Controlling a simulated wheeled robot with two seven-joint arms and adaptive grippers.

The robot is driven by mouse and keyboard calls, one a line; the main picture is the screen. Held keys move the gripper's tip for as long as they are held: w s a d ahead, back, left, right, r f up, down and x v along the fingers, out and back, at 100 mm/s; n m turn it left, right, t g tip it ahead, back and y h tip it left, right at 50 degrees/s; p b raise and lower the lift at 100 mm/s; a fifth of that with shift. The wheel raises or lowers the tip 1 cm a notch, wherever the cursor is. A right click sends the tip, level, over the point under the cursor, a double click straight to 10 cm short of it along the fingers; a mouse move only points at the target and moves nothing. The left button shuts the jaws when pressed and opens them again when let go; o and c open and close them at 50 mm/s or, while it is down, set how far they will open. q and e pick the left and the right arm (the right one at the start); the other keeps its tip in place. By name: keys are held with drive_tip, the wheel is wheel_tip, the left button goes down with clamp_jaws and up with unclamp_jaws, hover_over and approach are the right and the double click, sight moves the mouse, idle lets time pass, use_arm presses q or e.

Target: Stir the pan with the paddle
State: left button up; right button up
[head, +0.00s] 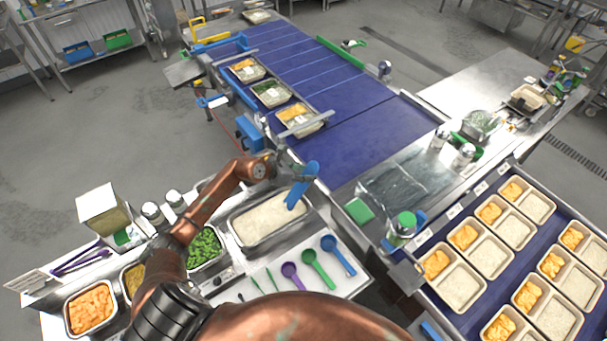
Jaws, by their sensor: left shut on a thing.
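My left gripper (289,172) is shut on a blue paddle (302,184) with a broad head. The paddle shows over the far right corner of a steel pan of white rice (262,224). I cannot tell whether its lower end touches the rice. The rice surface looks fairly even, and the pan sits in the counter in front of me. My left arm reaches in from the lower left, past the left side of the rice pan. My right gripper is not in view.
Pans of green vegetables (204,247) and orange cubes (91,308) stand left of the rice. Purple, green and blue scoops (333,254) lie on a white board in front. A blue conveyor (330,90) with filled trays lies beyond. More trays (487,247) stand at right.

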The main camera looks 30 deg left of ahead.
use_arm(q)
drive_tip(key=s+a, duration=0.5)
drive_tip(key=s, duration=0.5)
drive_tip(key=w+d, duration=0.1)
drive_tip(key=w, duration=0.2)
drive_tip(key=w+d+b, duration=0.1)
drive_tip(key=w+d, duration=0.1)
drive_tip(key=w, duration=0.2)
drive_tip(key=w+d, duration=0.2)
drive_tip(key=w, duration=0.1)
drive_tip(key=shift+w+b, duration=0.15)
drive_tip(key=shift+b, duration=0.2)
drive_tip(key=s+a, duration=0.5)
drive_tip(key=s, duration=0.6)
drive_tip(key=w+d, duration=0.1)
drive_tip(key=w, duration=0.2)
drive_tip(key=w+d+b, duration=0.1)
drive_tip(key=w+d, duration=0.1)
drive_tip(key=w, duration=0.2)
drive_tip(key=w+d, duration=0.2)
drive_tip(key=w, duration=0.2)
drive_tip(key=shift+d, duration=0.1)
drive_tip(key=shift+s+a, duration=1.45)
drive_tip(key=shift+s, duration=1.25)
wheel_tip(320, 180, up, 12)
drive_tip(key=p, duration=0.7)
drive_tip(key=shift+p, duration=0.4)
drive_tip(key=shift+f, duration=0.1)
